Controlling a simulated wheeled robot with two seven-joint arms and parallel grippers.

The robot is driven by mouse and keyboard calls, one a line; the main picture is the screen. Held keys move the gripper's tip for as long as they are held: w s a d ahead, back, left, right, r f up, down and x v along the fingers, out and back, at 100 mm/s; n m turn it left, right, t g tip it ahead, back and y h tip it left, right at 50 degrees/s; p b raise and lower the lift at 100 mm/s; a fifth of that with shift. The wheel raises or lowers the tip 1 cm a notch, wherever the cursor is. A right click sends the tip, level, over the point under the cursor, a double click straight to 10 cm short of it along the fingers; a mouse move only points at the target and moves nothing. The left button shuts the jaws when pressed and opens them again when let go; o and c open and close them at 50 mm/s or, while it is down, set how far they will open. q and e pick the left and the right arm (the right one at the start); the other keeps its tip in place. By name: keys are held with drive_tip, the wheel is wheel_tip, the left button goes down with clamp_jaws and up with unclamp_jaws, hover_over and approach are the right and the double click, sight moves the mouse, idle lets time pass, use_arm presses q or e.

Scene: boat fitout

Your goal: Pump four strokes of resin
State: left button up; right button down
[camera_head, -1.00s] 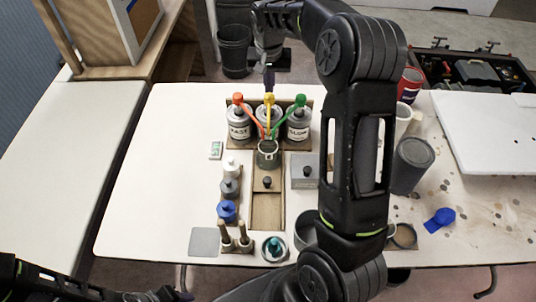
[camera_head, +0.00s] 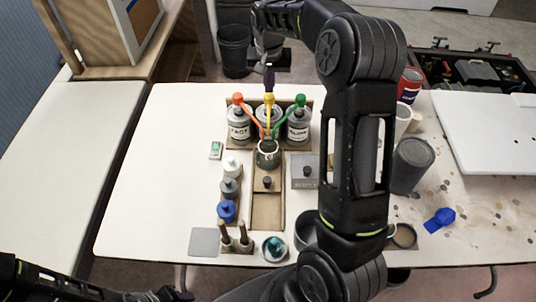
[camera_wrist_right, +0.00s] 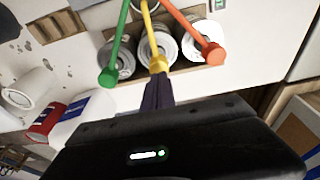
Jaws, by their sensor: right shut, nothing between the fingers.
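Three resin cans stand in a row on a wooden rack: the FAST can (camera_head: 239,128) with an orange pump (camera_head: 238,98), the middle can (camera_head: 261,113) with a yellow pump (camera_head: 268,98), and the right can (camera_head: 298,128) with a green pump (camera_head: 300,100). Their spouts lead to a grey pot (camera_head: 268,158) in front. My right gripper (camera_head: 269,84) is shut and empty, right at the yellow pump's head; the wrist view also shows its fingers (camera_wrist_right: 158,92) against the yellow head (camera_wrist_right: 157,65). Contact is hard to confirm. My left gripper (camera_head: 160,295) is partly cut off at the bottom edge.
A grey box (camera_head: 304,172), small bottles (camera_head: 229,188) and a blue-capped jar (camera_head: 227,212) flank the wooden tray (camera_head: 266,212). My right arm hides part of the table's right side. The table's left part is clear.

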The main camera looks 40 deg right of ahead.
sight(269, 96)
drive_tip(key=shift+f, duration=0.15)
drive_tip(key=shift+f+b, duration=1.4)
drive_tip(key=shift+f, duration=0.5)
drive_tip(key=shift+r+p, duration=1.3)
drive_tip(key=shift+r, duration=0.7)
drive_tip(key=shift+f, duration=0.1)
drive_tip(key=shift+f+b, duration=1.45)
drive_tip(key=shift+f, duration=0.5)
drive_tip(key=shift+r, duration=0.2)
drive_tip(key=shift+r+p, duration=1.45)
drive_tip(key=shift+r, duration=0.4)
